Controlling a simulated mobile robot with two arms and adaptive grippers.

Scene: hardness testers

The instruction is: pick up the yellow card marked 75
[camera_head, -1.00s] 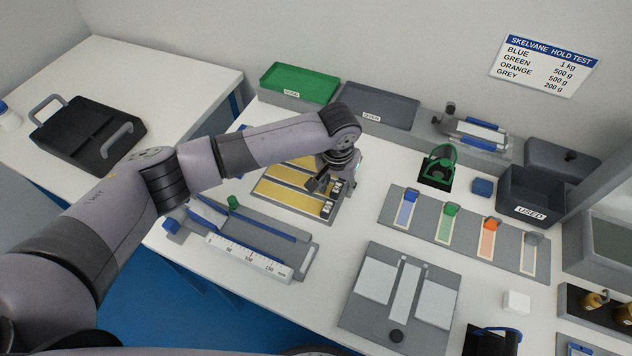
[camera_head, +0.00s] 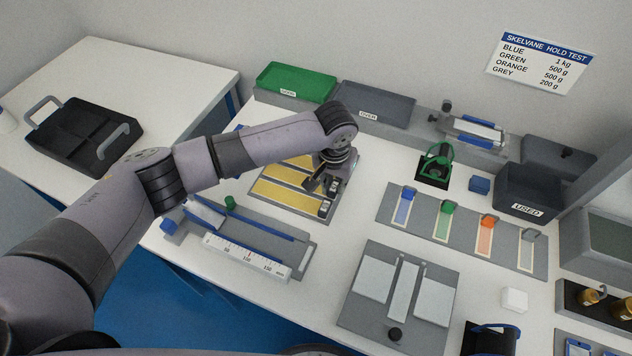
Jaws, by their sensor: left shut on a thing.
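Several long yellow cards lie side by side on a grey holder (camera_head: 303,215) in the middle of the table. The front yellow card (camera_head: 288,195) shows most of its length, with a dark-and-white marked end at the right. My left gripper (camera_head: 322,183) points down at the right ends of the cards and is shut on a yellow card, partly hidden by the gripper and wrist. I cannot read the number 75 on any card here. My right gripper is not in view.
A ruler fixture (camera_head: 245,250) stands in front of the cards. A grey board with coloured clips (camera_head: 465,238) lies to the right, and a grey plate (camera_head: 368,305) in front. Green (camera_head: 297,82) and grey (camera_head: 375,105) trays stand behind. White table lies between.

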